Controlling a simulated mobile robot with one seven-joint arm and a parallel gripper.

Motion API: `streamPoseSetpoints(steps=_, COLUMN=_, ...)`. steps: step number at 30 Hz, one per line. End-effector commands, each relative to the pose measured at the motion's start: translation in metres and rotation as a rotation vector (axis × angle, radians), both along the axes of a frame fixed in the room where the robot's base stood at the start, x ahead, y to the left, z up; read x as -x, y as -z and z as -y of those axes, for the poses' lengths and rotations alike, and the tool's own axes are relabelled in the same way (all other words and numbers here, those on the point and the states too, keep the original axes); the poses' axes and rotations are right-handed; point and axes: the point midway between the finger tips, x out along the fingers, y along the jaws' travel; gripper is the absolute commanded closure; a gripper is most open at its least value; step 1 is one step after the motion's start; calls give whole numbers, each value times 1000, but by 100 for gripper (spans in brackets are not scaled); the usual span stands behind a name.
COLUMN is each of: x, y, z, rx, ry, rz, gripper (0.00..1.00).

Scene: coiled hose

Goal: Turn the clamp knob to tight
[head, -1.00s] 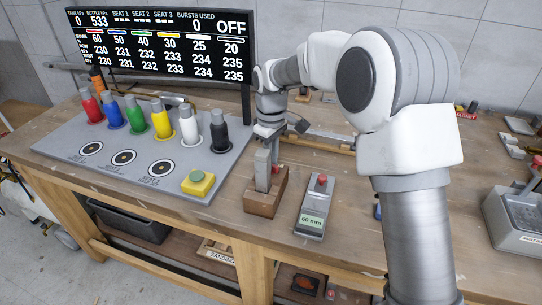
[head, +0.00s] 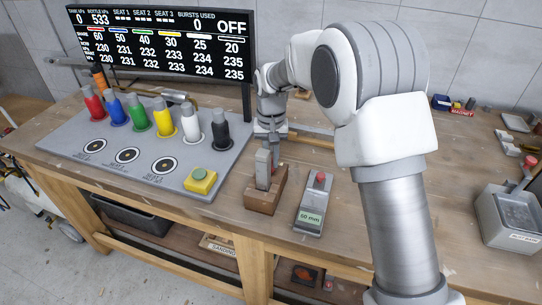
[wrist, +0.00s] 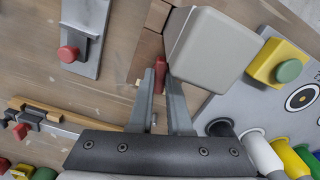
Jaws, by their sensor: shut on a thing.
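The clamp is a wooden block (head: 262,200) with an upright grey plate (head: 263,165) on it, at the front of the bench right of the grey panel. Its red knob (wrist: 160,67) shows in the wrist view between my fingertips, beside the pale grey block face (wrist: 212,52). My gripper (wrist: 163,80) is shut on the red knob, with a finger on each side. In the head view my gripper (head: 272,143) is just behind the grey plate, and its fingers are mostly hidden. I cannot see any mark telling how tight the knob is.
A grey plate labelled mm (head: 314,205) with a red button stands right of the clamp. Left is a panel (head: 120,175) with several coloured bottles, round seats and a yellow box with a green button (head: 200,180). A display (head: 160,45) reads OFF. A grey bin (head: 508,215) is far right.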

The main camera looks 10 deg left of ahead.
Motion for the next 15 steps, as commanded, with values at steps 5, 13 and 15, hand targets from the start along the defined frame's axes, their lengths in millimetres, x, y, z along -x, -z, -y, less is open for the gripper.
streamPoseSetpoints(steps=5, x=0, y=-1, z=0, rx=0, ry=132, rz=1, gripper=100)
streamPoseSetpoints(steps=13, x=0, y=-1, z=0, rx=-1, ry=264, rz=2, gripper=100)
streamPoseSetpoints(steps=15, x=0, y=-1, z=0, rx=-1, ry=284, rz=2, gripper=100)
